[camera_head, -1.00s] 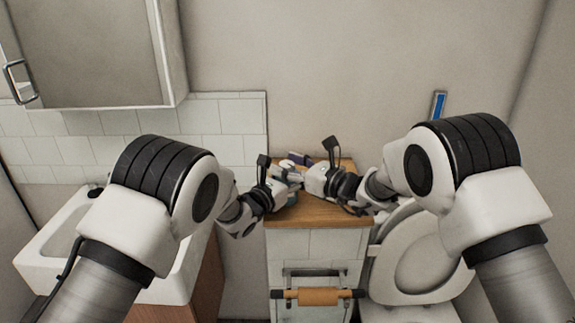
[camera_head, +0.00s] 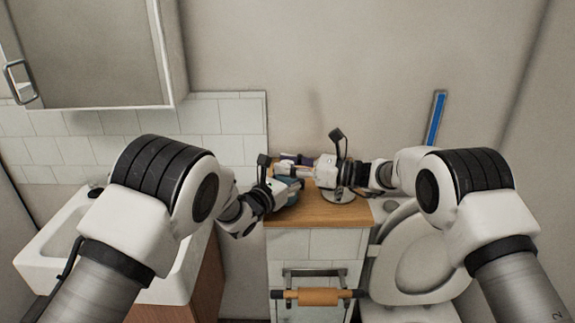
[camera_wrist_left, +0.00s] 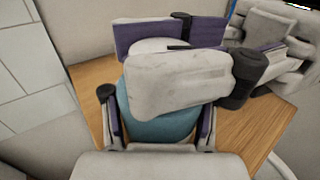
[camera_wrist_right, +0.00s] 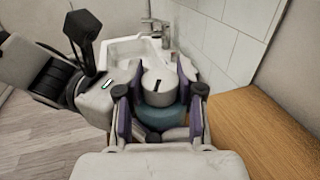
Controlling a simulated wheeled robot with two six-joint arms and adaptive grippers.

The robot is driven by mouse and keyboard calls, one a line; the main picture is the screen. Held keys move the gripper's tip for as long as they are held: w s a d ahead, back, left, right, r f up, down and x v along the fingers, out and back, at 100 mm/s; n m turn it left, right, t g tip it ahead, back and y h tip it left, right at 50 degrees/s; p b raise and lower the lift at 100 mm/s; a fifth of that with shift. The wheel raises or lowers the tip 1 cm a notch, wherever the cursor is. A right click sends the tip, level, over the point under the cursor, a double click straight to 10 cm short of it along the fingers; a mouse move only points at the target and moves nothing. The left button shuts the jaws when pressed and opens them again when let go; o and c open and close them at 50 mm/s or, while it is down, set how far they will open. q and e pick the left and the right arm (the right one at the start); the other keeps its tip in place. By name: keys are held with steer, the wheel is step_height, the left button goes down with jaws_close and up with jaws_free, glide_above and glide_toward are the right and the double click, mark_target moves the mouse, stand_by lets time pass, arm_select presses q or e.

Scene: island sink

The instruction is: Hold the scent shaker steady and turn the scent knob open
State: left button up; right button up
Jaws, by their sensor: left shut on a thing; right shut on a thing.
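The scent shaker has a teal body (camera_wrist_left: 160,122) and a white round knob (camera_wrist_right: 158,88) with a dark slot on top. It stands on the wooden cabinet top. My left gripper (camera_wrist_left: 160,130) is shut around the teal body, with a purple-padded finger on each side. My right gripper (camera_wrist_right: 160,105) is shut on the knob, its purple-padded fingers on either side. In the head view the right gripper (camera_head: 297,168) reaches in from the right above the left gripper (camera_head: 287,184). The grippers hide most of the shaker there.
The wooden cabinet top (camera_head: 320,215) has clear space at its front. A round grey item (camera_head: 340,197) lies under my right wrist. A sink (camera_head: 65,235) stands left and a toilet (camera_head: 415,250) right. A tiled wall (camera_head: 225,130) is behind.

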steer(key=shift+g, duration=0.3)
steer(key=o, duration=1.2)
steer(key=shift+s, duration=0.1)
steer(key=v, duration=1.2)
